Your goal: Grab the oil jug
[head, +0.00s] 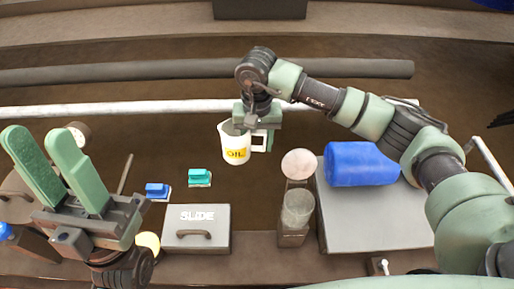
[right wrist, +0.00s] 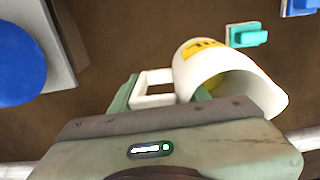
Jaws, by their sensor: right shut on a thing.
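The oil jug (head: 235,145) is white with a yellow "OIL" label. It hangs in the air near the middle of the head view, beyond the slide box. My right gripper (head: 261,140) is shut on the jug's square handle at its right side. In the right wrist view the jug (right wrist: 222,75) and its handle (right wrist: 153,99) show between and beside my green fingers, with the jug's open mouth visible. My left gripper (head: 45,165) is at the left of the head view, with its two green fingers apart and nothing between them.
A grey box marked "SLIDE" (head: 197,241) stands at the front. Teal (head: 200,176) and blue (head: 157,191) blocks lie behind it. A clear cup (head: 297,206) and a pinkish ball (head: 298,164) stand right of centre. A blue cylinder (head: 358,164) lies on a grey panel (head: 375,222).

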